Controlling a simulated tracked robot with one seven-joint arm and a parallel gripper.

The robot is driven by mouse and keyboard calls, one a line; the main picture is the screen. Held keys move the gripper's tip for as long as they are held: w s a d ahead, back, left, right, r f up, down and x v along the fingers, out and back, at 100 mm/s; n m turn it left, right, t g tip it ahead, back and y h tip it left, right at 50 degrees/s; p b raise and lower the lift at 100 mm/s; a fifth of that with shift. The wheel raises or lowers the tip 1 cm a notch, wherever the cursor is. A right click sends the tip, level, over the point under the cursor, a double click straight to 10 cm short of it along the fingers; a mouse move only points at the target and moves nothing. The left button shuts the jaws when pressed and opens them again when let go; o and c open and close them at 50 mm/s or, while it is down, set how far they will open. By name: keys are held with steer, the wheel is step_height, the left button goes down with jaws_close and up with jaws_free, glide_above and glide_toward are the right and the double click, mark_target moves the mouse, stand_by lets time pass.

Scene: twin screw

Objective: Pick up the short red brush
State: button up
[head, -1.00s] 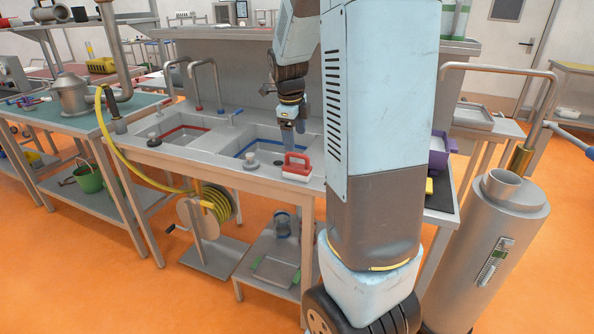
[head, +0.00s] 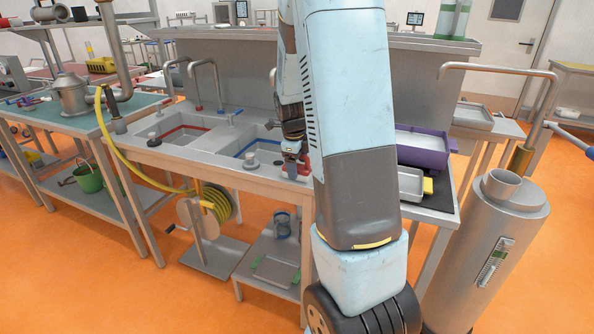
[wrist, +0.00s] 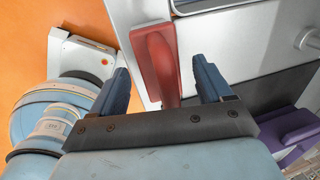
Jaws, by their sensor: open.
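The short red brush (wrist: 156,65) lies on the metal counter beside the sinks, its red handle showing between my two fingers in the wrist view. In the head view only part of the brush (head: 303,168) shows, as my gripper (head: 292,160) is in front of it. In the wrist view my gripper (wrist: 163,88) is open, one blue finger on each side of the brush, with space between each finger and the handle. I cannot tell how far above the counter the fingertips are.
A blue-rimmed sink (head: 250,145) and a red-rimmed sink (head: 185,137) lie left of the brush. A purple tray (head: 424,143) and a yellow block (head: 428,186) are to the right. Curved taps rise behind the sinks.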

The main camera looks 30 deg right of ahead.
steer(key=c, duration=1.3)
steer(key=shift+r, duration=0.3)
step_height(320, 180, up, 3)
steer(key=shift+f, duration=0.15)
steer(key=s+a+r, duration=0.3)
steer(key=s+r, duration=0.6)
steer(key=s, duration=0.4)
steer(key=shift+s+a+r, duration=0.25)
steer(key=shift+a+r, duration=0.05)
